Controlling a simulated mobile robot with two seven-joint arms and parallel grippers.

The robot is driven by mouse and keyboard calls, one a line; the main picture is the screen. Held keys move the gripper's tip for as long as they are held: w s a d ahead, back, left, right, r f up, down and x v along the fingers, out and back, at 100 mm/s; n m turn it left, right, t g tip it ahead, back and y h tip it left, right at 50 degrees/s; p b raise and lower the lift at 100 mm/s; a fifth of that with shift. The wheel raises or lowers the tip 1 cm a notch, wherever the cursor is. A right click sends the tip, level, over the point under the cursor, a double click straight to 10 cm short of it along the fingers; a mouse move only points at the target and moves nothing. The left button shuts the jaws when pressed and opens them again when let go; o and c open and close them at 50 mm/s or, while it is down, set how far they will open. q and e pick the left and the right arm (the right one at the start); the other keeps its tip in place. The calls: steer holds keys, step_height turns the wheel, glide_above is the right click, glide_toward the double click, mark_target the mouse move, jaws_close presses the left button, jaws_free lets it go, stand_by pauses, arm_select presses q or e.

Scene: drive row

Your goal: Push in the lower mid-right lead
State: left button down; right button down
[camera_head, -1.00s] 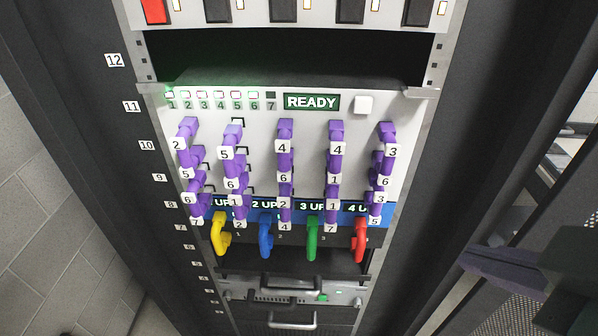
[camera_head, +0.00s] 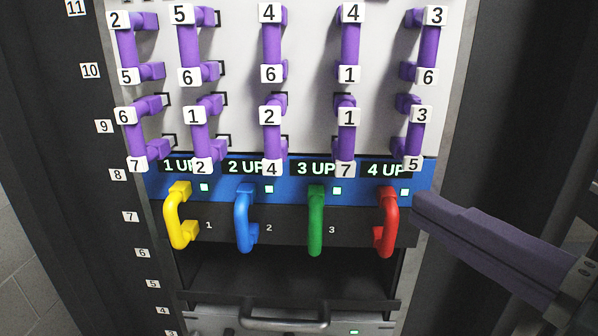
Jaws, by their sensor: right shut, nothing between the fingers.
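The lower mid-right lead (camera_head: 347,143) is a purple lead on the white panel, in the fourth column, lower row. Its white end tags read 1 at the top and 7 at the bottom. Its lower end hangs in front of the blue strip. The frame does not show clearly how deep its ends sit. My right gripper (camera_head: 424,207) comes in from the right, shut and empty. Its tip is just right of the red loop (camera_head: 387,222), below and right of the lead and apart from it. My left gripper is not in view.
Other purple leads stand close on both sides, such as the 2-4 lead (camera_head: 269,142) and the 3-5 lead (camera_head: 415,138). Yellow (camera_head: 174,220), blue (camera_head: 243,220) and green (camera_head: 316,222) loops stick out below. A dark open slot (camera_head: 290,275) lies beneath them.

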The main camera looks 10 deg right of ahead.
steer(key=p, duration=0.1)
glide_toward(353, 146)
steer(key=w+a, duration=0.5)
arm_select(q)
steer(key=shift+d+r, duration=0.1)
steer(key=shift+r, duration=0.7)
arm_select(e)
steer(key=shift+w+d+r, duration=0.1)
steer(key=shift+w+d, duration=0.45)
steer(key=w, duration=0.1)
steer(key=w+d, duration=0.1)
steer(key=shift+w+p, duration=0.3)
steer(key=shift+w, duration=0.05)
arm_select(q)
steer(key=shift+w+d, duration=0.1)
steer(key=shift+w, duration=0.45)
